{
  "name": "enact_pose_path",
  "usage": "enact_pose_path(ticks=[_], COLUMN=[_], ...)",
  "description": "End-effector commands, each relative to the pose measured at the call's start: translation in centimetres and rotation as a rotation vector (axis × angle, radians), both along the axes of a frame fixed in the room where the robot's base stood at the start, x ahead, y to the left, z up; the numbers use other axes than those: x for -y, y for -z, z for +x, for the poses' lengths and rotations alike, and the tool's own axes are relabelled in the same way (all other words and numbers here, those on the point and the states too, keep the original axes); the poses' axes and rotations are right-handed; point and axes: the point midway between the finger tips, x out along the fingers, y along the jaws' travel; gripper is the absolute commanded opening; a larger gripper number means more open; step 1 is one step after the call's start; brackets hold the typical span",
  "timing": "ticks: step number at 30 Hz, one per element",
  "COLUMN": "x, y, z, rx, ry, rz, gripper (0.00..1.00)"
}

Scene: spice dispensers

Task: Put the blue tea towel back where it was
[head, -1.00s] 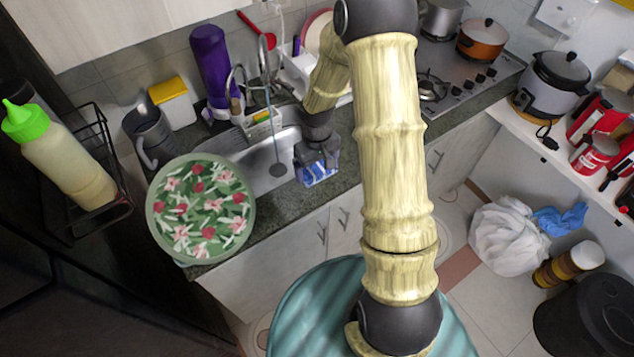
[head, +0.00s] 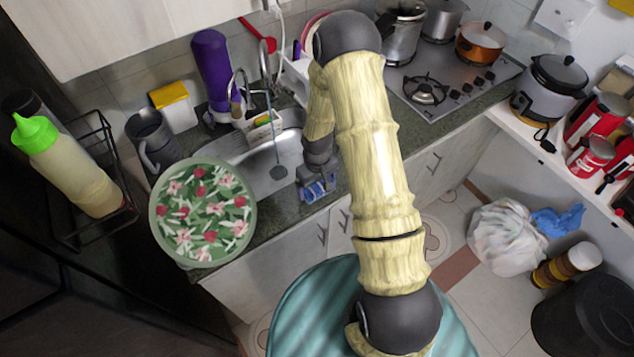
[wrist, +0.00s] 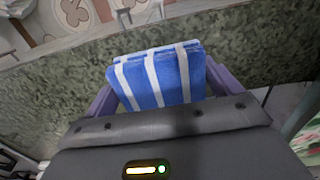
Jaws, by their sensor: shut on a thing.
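The blue tea towel with white stripes (wrist: 158,78) is folded and sits between the two fingers of my gripper (wrist: 155,95) in the wrist view. My gripper is shut on it. In the head view, my gripper (head: 318,188) is at the counter's front edge, just right of the sink, and a small part of the blue towel (head: 314,190) shows at its tips. The green speckled counter (wrist: 240,50) lies behind the towel in the wrist view. I cannot tell whether the towel touches the counter.
The steel sink (head: 262,170) is left of my gripper. A round flowered tray (head: 203,212) stands at the counter's left end. The hob (head: 450,80) with pots is to the right. A purple bottle (head: 213,68) stands behind the sink. A white bag (head: 505,237) is on the floor.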

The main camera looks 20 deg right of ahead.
Motion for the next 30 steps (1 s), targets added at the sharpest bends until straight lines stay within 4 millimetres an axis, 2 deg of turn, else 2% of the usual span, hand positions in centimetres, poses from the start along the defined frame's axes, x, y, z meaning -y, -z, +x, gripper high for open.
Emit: enact_pose_path(ticks=[11, 12, 13, 25, 30], x=[0.2, 0.2, 0.2, 0.1, 0.2], y=[0.5, 0.4, 0.4, -0.2, -1.9], z=[0.0, 0.0, 0.0, 0.1, 0.1], rx=[0.001, 0.001, 0.001, 0.002, 0.003], ry=[0.003, 0.003, 0.003, 0.002, 0.003], rz=[-0.001, -0.001, -0.001, 0.0, -0.001], gripper=[0.62, 0.94, 1.0, 1.0, 1.0])
